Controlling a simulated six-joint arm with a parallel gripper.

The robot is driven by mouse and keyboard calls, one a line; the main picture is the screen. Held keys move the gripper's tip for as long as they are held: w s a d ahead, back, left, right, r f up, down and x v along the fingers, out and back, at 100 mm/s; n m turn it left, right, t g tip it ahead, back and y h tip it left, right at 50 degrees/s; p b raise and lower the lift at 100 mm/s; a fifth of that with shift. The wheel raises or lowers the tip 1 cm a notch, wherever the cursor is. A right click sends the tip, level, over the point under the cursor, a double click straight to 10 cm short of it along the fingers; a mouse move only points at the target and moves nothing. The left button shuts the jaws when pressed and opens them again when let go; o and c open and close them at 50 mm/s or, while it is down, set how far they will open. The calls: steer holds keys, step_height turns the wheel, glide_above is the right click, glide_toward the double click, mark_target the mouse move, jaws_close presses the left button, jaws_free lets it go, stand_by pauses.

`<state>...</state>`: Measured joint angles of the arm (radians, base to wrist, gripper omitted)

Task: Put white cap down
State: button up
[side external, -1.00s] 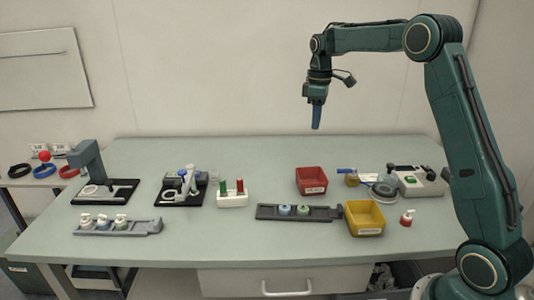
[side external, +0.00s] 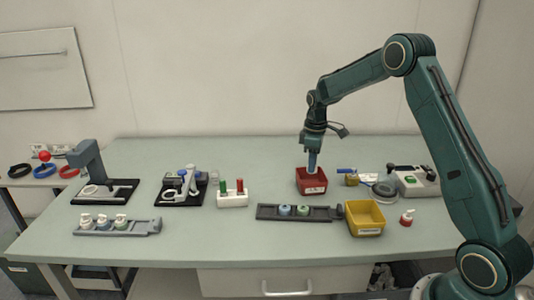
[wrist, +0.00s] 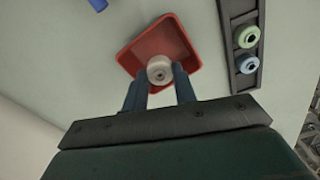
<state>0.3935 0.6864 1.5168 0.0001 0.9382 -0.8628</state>
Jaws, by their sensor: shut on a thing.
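In the wrist view the white cap (wrist: 159,69) sits between the fingertips of my gripper (wrist: 160,78), which is shut on it. Behind the cap is the red bin (wrist: 133,57). In the side external view my gripper (side external: 312,170) points straight down with its fingertips at the opening of the red bin (side external: 312,190). The cap cannot be made out in the side view. Whether it touches the bin floor I cannot tell.
A dark rail (side external: 268,212) with a blue and a green cap lies in front of the red bin. A yellow bin (side external: 364,218) stands to the front right. A white block with green and red pieces (side external: 232,198) is to the left. Bare table lies behind the bin.

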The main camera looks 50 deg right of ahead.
steer(key=shift+f, duration=0.55)
steer(key=shift+f, duration=2.15)
steer(key=shift+f, duration=0.35)
steer(key=o, duration=0.7)
steer(key=shift+r, duration=0.1)
step_height(320, 180, up, 11)
steer(key=shift+r, duration=0.8)
